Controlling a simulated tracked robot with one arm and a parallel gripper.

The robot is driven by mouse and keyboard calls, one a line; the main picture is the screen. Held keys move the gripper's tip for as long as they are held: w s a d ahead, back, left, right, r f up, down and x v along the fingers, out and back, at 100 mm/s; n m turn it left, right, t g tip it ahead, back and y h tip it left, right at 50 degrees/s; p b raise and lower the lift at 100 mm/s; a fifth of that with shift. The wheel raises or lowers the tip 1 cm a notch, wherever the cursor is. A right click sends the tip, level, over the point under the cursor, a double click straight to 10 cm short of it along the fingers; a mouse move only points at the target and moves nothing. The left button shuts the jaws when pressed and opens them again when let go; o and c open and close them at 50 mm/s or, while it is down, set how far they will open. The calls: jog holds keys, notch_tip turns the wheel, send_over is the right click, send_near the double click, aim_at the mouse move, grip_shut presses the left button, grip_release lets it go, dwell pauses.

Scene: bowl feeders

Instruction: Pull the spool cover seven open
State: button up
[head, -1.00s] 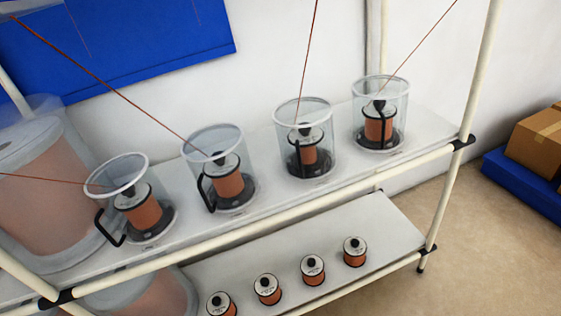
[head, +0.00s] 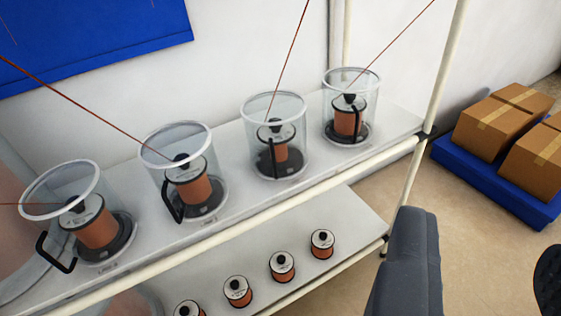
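Several clear cylindrical spool covers stand in a row on the upper shelf, each around a copper spool on a black base. From left to right they are the first cover (head: 62,180), the second (head: 150,165), the third (head: 252,130) and the fourth (head: 332,105). Each has a black handle; all look closed. Their labels are too small to read, so I cannot tell which is cover seven. My gripper (head: 480,235) shows at the lower right, a grey finger and a dark part spaced apart, empty. It is right of the shelf, away from the covers.
A white upper shelf (head: 395,118) has a pale tube rail (head: 290,205) along its front. Bare spools (head: 282,266) stand on the lower shelf. Cardboard boxes (head: 490,125) sit on a blue pallet (head: 470,172) at right. Copper wires rise from the covers.

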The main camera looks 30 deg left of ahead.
jog(key=w+a+f+n+t+y+p, duration=0.15)
jog(key=w+f+p, duration=0.3)
jog(key=w, duration=0.75)
jog(key=w+a+f+n+t+p, duration=0.15)
jog(key=w+f+p, duration=0.3)
jog(key=w, duration=0.75)
jog(key=n+g+y+p, duration=0.5)
jog(key=y+p, duration=0.3)
jog(key=y, duration=0.2)
send_near(274, 160)
jog(key=b+x, duration=0.2)
jog(key=x, duration=0.4)
jog(key=shift+w+a+f, duration=0.15)
jog(key=shift+w, duration=0.1)
jog(key=shift+x, duration=1.1)
